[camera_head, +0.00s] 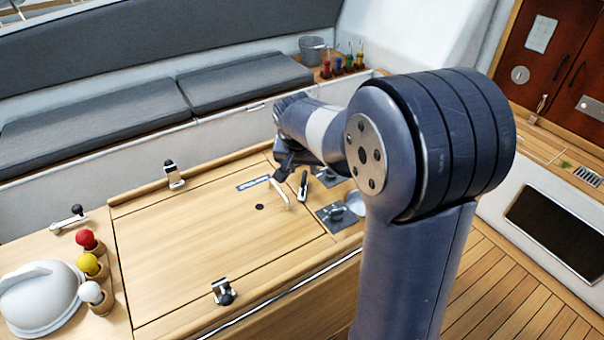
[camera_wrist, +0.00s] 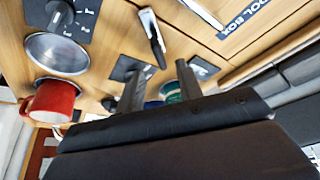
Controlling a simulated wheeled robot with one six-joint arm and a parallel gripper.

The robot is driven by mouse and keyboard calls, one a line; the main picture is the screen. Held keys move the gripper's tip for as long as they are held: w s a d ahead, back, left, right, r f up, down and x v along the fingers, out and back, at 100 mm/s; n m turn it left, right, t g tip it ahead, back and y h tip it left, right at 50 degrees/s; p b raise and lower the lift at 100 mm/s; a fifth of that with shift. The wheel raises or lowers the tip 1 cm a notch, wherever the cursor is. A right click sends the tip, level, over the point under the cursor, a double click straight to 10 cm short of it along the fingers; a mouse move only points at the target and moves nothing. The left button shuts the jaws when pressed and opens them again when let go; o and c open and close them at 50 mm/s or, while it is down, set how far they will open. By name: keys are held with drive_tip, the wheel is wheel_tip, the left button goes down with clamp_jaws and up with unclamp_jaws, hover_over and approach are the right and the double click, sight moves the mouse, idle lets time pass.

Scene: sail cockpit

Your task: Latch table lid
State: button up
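The wooden table lid (camera_head: 190,250) lies flat and looks closed, with a dark round hole and a label near its far right. A latch with a black knob (camera_head: 172,175) stands at its far edge, another (camera_head: 222,292) at its near edge. A black-tipped silver lever (camera_head: 303,185) is by its right end; it also shows in the wrist view (camera_wrist: 156,42). A pale bar (camera_head: 280,192) lies beside it. My gripper (camera_head: 285,168) is above this end. Whether any latch is fastened is unclear.
A red mug (camera_wrist: 52,101), a steel disc (camera_wrist: 57,53) and black dial plates (camera_wrist: 65,17) are close to my gripper. Red, yellow and white knobs (camera_head: 87,240) and a white dome (camera_head: 40,298) stand at left. Cushioned benches (camera_head: 95,112) line the back.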

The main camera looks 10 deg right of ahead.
sight(304, 176)
drive_tip(key=x, duration=0.6)
drive_tip(key=shift+p, duration=0.3)
clamp_jaws()
